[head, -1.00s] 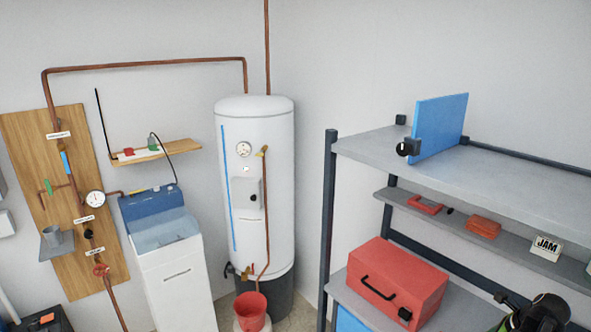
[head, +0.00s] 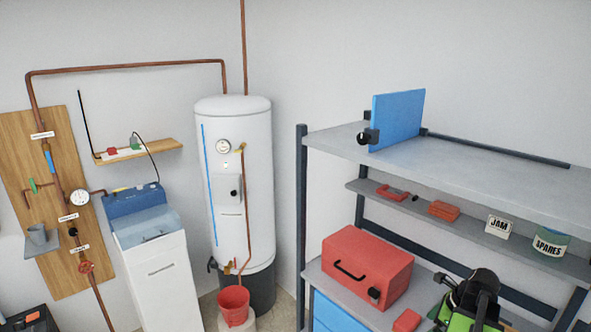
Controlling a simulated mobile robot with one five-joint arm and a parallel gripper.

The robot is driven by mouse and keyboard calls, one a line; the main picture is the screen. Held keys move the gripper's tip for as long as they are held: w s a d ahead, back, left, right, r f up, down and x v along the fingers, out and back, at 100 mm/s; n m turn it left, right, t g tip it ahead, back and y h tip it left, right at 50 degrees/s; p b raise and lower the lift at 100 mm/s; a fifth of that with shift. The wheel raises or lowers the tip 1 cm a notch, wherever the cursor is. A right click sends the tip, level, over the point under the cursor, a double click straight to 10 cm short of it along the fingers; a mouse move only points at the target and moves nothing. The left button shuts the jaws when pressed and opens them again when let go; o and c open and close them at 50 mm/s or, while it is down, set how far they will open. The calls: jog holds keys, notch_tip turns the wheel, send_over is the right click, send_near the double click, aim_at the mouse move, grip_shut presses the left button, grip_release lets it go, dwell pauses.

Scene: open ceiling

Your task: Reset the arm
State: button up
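The view takes in a room corner with a white water tank (head: 236,170) and a grey shelf rack (head: 470,152).
A blue panel (head: 398,118) stands on top. Floor room is mostly out of view.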

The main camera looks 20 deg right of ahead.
jog(key=w+a+f+n+g, duration=0.1)
jog(key=w+a+n, duration=0.2)
jog(key=w+a, duration=0.45)
jog(key=w+a+f+n+g+b, duration=0.1)
jog(key=w+a+n, duration=0.25)
jog(key=a, duration=0.75)
jog(key=w+a+f+n, duration=0.1)
jog(key=w+a+n, duration=0.1)
jog(key=w+a, duration=0.6)
jog(key=s+a+f+n+g+h+b, duration=0.1)
jog(key=a+n+g+h, duration=0.1)
jog(key=a+n, duration=1.7)
jog(key=n, duration=0.3)
jog(key=shift+s+a+f, duration=0.15)
jog(key=shift+s+f, duration=0.05)
jog(key=shift+s, duration=0.05)
